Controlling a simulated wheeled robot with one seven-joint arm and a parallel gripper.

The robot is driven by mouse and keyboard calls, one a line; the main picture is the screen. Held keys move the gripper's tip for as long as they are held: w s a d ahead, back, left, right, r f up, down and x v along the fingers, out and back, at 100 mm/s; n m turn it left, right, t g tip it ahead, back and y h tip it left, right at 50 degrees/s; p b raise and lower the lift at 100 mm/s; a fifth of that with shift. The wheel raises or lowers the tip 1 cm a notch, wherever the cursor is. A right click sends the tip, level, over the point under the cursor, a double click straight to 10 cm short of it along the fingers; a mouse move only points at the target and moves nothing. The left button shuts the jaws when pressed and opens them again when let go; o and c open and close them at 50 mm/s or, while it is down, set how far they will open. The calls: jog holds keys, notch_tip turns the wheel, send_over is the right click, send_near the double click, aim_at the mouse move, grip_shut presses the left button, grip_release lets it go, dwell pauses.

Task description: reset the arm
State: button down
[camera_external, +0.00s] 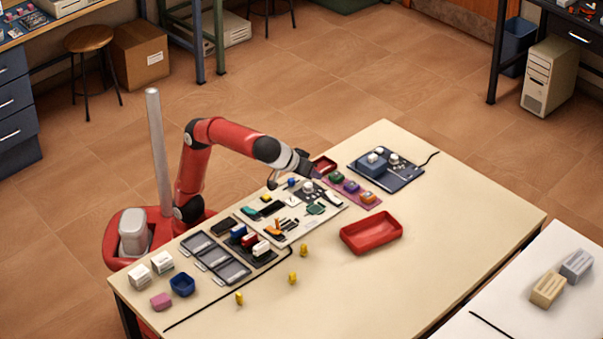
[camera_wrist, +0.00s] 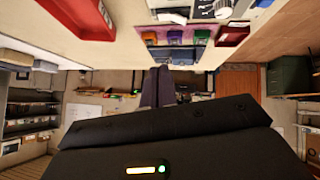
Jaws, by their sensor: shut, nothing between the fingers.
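My arm is red with a dark wrist and reaches over the far part of the cream table (camera_external: 370,290) in the external view. My gripper (camera_external: 312,174) is above the left end of a purple mat (camera_external: 354,195) that holds small coloured blocks. In the wrist view the two dark fingers of my gripper (camera_wrist: 157,88) lie together, shut, with nothing between them. The wrist picture is upside down, with the tabletop (camera_wrist: 120,12) along its top. My gripper looks apart from the table and its objects.
A red tray (camera_external: 372,247) stands right of the white board (camera_external: 285,234) with small parts. A dark blue board (camera_external: 405,182) lies beyond. Black trays (camera_external: 215,259), white boxes and several yellow pieces are nearer. The table's front right is clear.

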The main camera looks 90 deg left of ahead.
jog(key=s+a+f+m+h+b, duration=0.1)
jog(key=s+a+f, duration=0.2)
jog(key=a, duration=0.3)
jog(key=s+a+f+m+g+h, duration=0.1)
jog(key=s+a+f+m, duration=0.1)
jog(key=a, duration=0.4)
jog(key=s+a+f+m+h+b, duration=0.1)
jog(key=s+a+f, duration=0.3)
jog(key=a, duration=0.2)
jog(key=shift+s+f+m+g+b, duration=0.1)
jog(key=shift+f+m+g+b, duration=0.2)
jog(key=shift+b, duration=0.05)
jog(key=s+a+f+m+h+p, duration=0.1)
jog(key=s+a+f+m, duration=0.1)
jog(key=s+f, duration=0.4)
jog(key=s+a+f+m+h+p, duration=0.1)
jog(key=s+a+f+m, duration=0.2)
jog(key=s+f, duration=0.3)
notch_tip(320, 180, down, 2)
jog(key=shift+s+f+g+p, duration=0.2)
jog(key=shift+s+g+p, duration=0.05)
jog(key=shift+g+p, duration=0.1)
dwell(0.4)
